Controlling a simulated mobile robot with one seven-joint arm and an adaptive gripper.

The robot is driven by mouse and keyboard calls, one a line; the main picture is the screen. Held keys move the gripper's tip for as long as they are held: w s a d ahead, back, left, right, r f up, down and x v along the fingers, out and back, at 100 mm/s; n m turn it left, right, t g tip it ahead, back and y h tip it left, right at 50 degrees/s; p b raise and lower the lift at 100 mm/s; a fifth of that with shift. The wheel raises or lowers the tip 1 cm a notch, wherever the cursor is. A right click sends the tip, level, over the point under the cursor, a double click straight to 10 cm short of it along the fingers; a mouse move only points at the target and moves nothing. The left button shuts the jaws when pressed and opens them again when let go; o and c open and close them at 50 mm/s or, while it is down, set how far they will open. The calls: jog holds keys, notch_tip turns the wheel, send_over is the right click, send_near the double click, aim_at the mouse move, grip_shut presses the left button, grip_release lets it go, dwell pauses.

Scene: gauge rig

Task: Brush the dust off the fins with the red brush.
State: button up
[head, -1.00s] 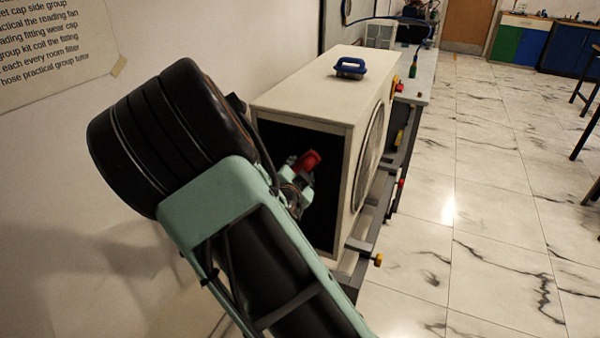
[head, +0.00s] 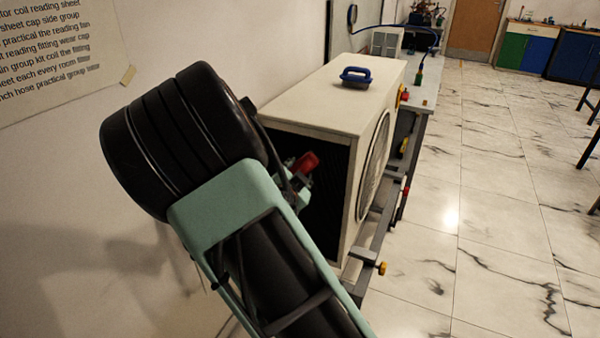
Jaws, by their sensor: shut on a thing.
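The red brush (head: 306,163) is in my gripper (head: 299,179), in front of the open dark side of the cream box unit (head: 330,95). The gripper is shut on it and largely hidden behind my arm. The fins (head: 328,195) fill that dark side as a black, faintly lined face. Dust on them cannot be made out. I cannot tell whether the bristles touch the fins.
The unit stands on a grey frame (head: 372,245) with yellow knobs. A wall with a printed sheet (head: 60,50) is at left.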

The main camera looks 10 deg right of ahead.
jog(key=shift+f+b, duration=5.05)
jog(key=shift+f, duration=0.2)
jog(key=shift+w+a+r+p, duration=0.2)
jog(key=shift+a+r+p, duration=0.1)
jog(key=shift+r+p, duration=0.35)
jog(key=shift+w+a+r+p, duration=0.15)
jog(key=shift+a+r+p, duration=0.15)
jog(key=shift+r+p, duration=0.3)
jog(key=shift+w+a+r+p, duration=0.25)
jog(key=shift+r+p, duration=0.25)
jog(key=shift+r, duration=0.3)
jog(key=shift+w+r+p, duration=0.1)
jog(key=shift+r+p, duration=2.6)
jog(key=shift+r, duration=1.15)
jog(key=s+a+p, duration=0.1)
jog(key=s+a, duration=0.2)
jog(key=s, duration=0.2)
jog(key=shift+a, duration=0.25)
jog(key=shift+f, duration=0.1)
